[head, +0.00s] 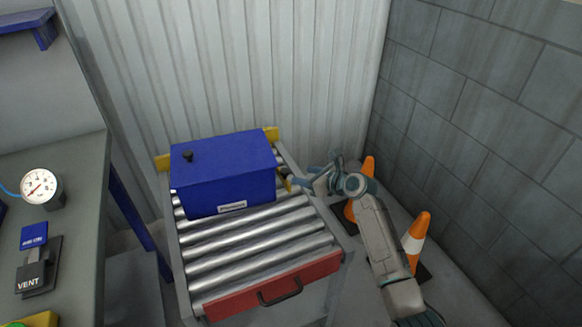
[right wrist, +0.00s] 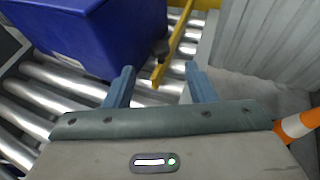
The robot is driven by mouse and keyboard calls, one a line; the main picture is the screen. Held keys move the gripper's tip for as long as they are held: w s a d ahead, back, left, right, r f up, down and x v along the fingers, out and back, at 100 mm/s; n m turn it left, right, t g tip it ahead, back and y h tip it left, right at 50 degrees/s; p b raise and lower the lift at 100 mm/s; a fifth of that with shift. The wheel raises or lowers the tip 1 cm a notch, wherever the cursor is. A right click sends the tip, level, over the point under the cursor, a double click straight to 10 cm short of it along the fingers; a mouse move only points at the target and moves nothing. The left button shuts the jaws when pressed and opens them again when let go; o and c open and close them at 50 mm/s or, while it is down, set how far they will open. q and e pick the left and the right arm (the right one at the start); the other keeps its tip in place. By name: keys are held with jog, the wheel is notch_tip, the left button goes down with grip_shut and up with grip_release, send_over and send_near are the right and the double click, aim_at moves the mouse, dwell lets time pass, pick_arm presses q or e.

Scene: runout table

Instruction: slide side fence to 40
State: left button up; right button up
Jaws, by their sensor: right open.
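The side fence (right wrist: 178,45) is a thin yellow bar in the right wrist view, standing over the rollers beside the blue box (right wrist: 105,35). A dark knob (right wrist: 160,49) sits by its near part. My right gripper (right wrist: 161,86) is open, with one blue-grey finger on each side of the fence's near end; I see no grip on it. In the head view the right gripper (head: 297,181) is at the right edge of the roller table (head: 255,238), right of the blue box (head: 225,172), and mostly hides the fence. No scale marks are readable. My left gripper is not in view.
A yellow stop (head: 271,133) is behind the box. A red front board (head: 275,285) with a dark handle closes the table's near end. Orange cones (head: 416,238) stand on the floor at right, near my right arm. A bench (head: 75,215) with a gauge is at left.

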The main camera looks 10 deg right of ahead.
aim_at(286, 171)
jog(key=x, duration=0.3)
jog(key=shift+w+a+f, duration=0.1)
jog(key=shift+w+a, duration=0.1)
jog(key=shift+a, duration=0.05)
jog(key=x, duration=0.4)
jog(key=shift+d+b, duration=0.15)
jog(key=shift+b, duration=0.25)
jog(key=shift+w+a+f, duration=0.2)
jog(key=shift+w+a, duration=0.05)
jog(key=shift+w, duration=0.15)
jog(key=shift+a, duration=0.1)
grip_shut()
jog(key=shift+w+d, duration=0.1)
jog(key=shift+d, duration=0.15)
jog(key=shift+w+d, duration=0.2)
jog(key=shift+d, duration=1)
jog(key=shift+w+d, duration=0.1)
jog(key=shift+d, duration=0.3)
jog(key=shift+c, duration=0.4)
grip_release()
jog(key=shift+o, duration=0.4)
jog(key=shift+d, duration=0.1)
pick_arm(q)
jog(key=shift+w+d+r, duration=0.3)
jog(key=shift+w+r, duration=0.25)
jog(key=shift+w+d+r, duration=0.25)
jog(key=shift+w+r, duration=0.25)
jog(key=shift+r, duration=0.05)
